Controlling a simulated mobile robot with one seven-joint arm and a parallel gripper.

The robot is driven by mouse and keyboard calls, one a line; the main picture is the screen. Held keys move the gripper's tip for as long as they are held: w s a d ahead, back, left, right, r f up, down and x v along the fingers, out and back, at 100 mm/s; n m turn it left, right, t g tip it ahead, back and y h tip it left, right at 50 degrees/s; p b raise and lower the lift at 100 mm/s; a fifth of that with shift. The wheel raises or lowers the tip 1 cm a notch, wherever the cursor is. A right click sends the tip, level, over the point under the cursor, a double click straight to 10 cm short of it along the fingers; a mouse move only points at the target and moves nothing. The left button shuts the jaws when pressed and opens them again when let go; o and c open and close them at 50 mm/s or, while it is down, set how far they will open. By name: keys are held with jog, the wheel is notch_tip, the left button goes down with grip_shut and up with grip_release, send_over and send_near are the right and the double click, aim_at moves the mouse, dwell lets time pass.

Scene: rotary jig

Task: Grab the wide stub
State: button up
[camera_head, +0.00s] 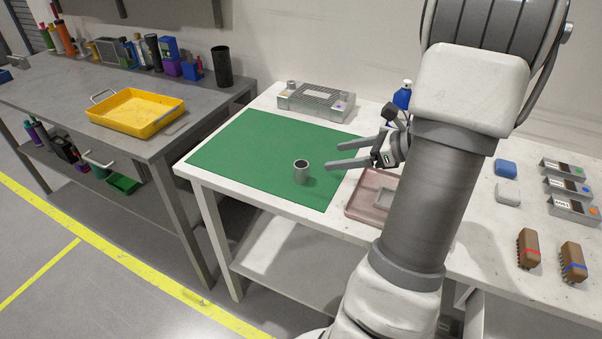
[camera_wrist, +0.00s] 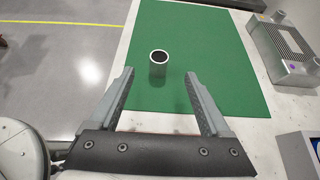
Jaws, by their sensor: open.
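The wide stub (camera_head: 301,172) is a short grey metal cylinder with a dark open top. It stands upright on the green mat (camera_head: 255,150), near the mat's front edge. It also shows in the wrist view (camera_wrist: 158,68), beyond the fingertips and roughly centred between them. My gripper (camera_head: 330,155) is open and empty, its two fingers pointing left toward the stub in the head view. In the wrist view my gripper (camera_wrist: 160,75) has both fingers spread wide, with the stub apart from them.
A grey slotted metal fixture (camera_head: 316,101) stands at the mat's back edge. A pinkish tray (camera_head: 357,207) lies right of the mat, partly behind my arm. Brushes (camera_head: 528,248) and small labelled blocks lie at the right. A yellow tray (camera_head: 136,111) sits on the left bench. The mat around the stub is clear.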

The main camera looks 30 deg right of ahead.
aim_at(304, 165)
jog(key=b+x, duration=0.1)
jog(key=x, duration=0.6)
jog(key=shift+s+f+b+x, duration=0.15)
jog(key=shift+b+x, duration=0.15)
jog(key=shift+x, duration=0.6)
jog(key=shift+s+f+b+x, duration=0.15)
jog(key=shift+b+x, duration=0.15)
jog(key=shift+x, duration=0.6)
jog(key=shift+f+b+x, duration=0.15)
jog(key=shift+b+x, duration=0.15)
jog(key=shift+x, duration=0.65)
jog(key=shift+d, duration=0.1)
jog(key=shift+c, duration=0.3)
grip_shut()
jog(key=shift+r, duration=0.15)
